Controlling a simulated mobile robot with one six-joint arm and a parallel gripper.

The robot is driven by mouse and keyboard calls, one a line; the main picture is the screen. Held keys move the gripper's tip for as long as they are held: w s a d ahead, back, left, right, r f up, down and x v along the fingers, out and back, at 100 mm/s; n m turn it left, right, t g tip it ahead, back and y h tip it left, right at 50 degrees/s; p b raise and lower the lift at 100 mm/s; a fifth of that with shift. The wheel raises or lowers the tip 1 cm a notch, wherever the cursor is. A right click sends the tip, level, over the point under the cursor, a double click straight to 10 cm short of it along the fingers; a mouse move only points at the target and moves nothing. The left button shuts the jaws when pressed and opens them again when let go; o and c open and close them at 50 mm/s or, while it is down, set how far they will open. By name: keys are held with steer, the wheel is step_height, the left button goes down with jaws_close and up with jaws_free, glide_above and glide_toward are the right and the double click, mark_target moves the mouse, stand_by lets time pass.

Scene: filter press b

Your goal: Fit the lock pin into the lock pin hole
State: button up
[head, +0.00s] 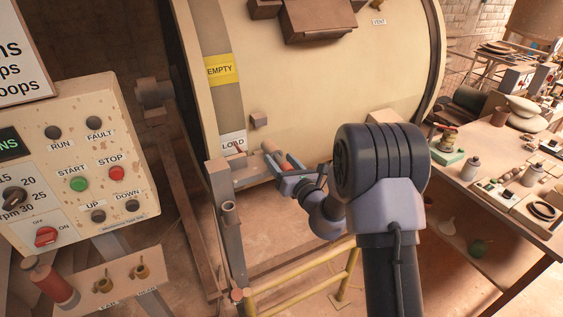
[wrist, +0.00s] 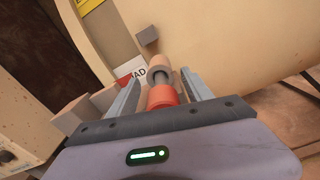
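The lock pin has a red handle (wrist: 162,97) and a grey metal front part (wrist: 157,66). It also shows in the head view (head: 284,161), beside the lower left of the big cream drum. My gripper (head: 283,172) is around the red handle. In the wrist view my gripper (wrist: 162,88) has one finger on each side of the handle, with a narrow gap at each side, so it looks open. The pin points away from my palm toward the drum. The lock pin hole is not clearly visible, and I cannot tell whether the pin's tip is in it.
The drum (head: 330,70) carries an EMPTY label (head: 220,69) and a LOAD label (head: 233,141). A grey post (head: 226,215) and a yellow rail (head: 300,287) stand below. A control panel (head: 75,150) is left; a cluttered bench (head: 500,150) is right. Another red cylinder (head: 55,287) sits on a shelf.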

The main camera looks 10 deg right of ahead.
steer(key=shift+s, duration=0.1)
steer(key=v, duration=1.7)
steer(key=shift+s, duration=0.1)
steer(key=shift+c, duration=0.2)
